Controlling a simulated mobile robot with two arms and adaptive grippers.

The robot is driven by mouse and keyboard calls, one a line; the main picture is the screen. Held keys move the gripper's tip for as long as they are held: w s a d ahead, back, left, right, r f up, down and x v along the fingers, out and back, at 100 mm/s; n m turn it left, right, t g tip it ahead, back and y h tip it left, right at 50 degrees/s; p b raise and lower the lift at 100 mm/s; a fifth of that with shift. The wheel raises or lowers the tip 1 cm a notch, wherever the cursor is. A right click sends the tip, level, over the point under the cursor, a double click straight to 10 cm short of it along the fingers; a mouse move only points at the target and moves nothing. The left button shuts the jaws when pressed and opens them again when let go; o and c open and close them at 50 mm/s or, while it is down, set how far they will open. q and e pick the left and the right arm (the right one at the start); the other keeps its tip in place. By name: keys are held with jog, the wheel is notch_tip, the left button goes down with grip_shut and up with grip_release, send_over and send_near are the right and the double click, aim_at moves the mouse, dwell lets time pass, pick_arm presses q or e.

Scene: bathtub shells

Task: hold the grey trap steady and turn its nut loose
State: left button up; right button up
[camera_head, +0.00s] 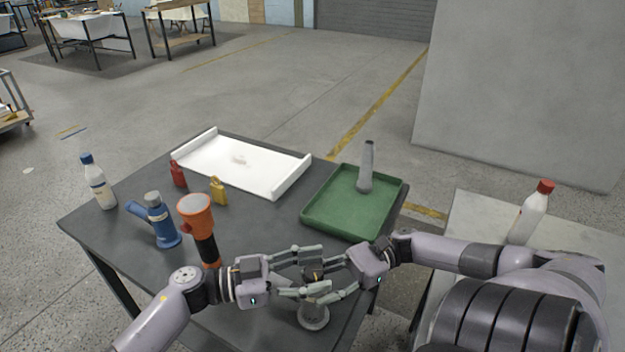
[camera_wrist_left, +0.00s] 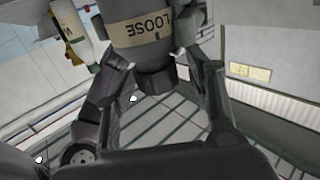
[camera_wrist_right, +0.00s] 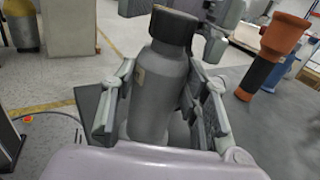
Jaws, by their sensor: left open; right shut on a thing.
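The grey trap (camera_head: 314,318) stands near the table's front edge, its round base showing below my fingers. My right gripper (camera_head: 318,284) is shut on its body, which fills the space between the fingers in the right wrist view (camera_wrist_right: 155,90). The dark nut (camera_wrist_right: 173,27) tops the body there. The left wrist view shows the nut (camera_wrist_left: 157,80) and a tan band (camera_wrist_left: 150,28) reading "LOOSE", upside down. My left gripper (camera_head: 318,268) is open, with fingers on both sides of the nut. I cannot tell whether they touch it. In the head view, fingers hide most of the trap.
A blue trap-like fitting (camera_head: 158,222) and an orange-and-black tool (camera_head: 197,215) stand left of the grippers. Behind are red (camera_head: 178,175) and yellow (camera_head: 218,190) pieces, a white tray (camera_head: 205,158) and a green tray (camera_head: 320,221) holding a grey tapered tube (camera_head: 366,165).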

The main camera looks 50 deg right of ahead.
pick_arm(q)
jog(key=v, duration=1.2)
